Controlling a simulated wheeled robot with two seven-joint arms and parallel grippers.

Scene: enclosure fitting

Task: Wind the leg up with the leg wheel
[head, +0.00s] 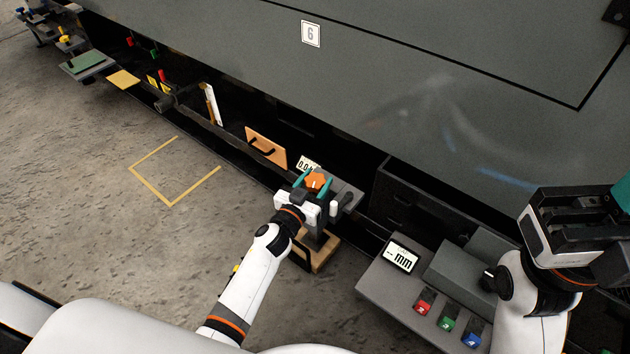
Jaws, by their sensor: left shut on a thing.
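The leg wheel (317,180) is an orange knob with a white mark, on a grey bracket low at the front of the large grey enclosure. My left gripper (313,186) is shut on the leg wheel, with its teal fingers on either side of it. The leg (318,240) shows as a dark post under the bracket, above a wooden block (326,257); my arm hides part of it, and I cannot tell if they touch. My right gripper (625,200) is at the right edge, partly cut off, and its fingertips are not clear.
The grey enclosure (330,80) with a "6" label fills the back. An orange panel (266,147) is left of the wheel. Floor with a yellow outline (170,203) is clear at left.

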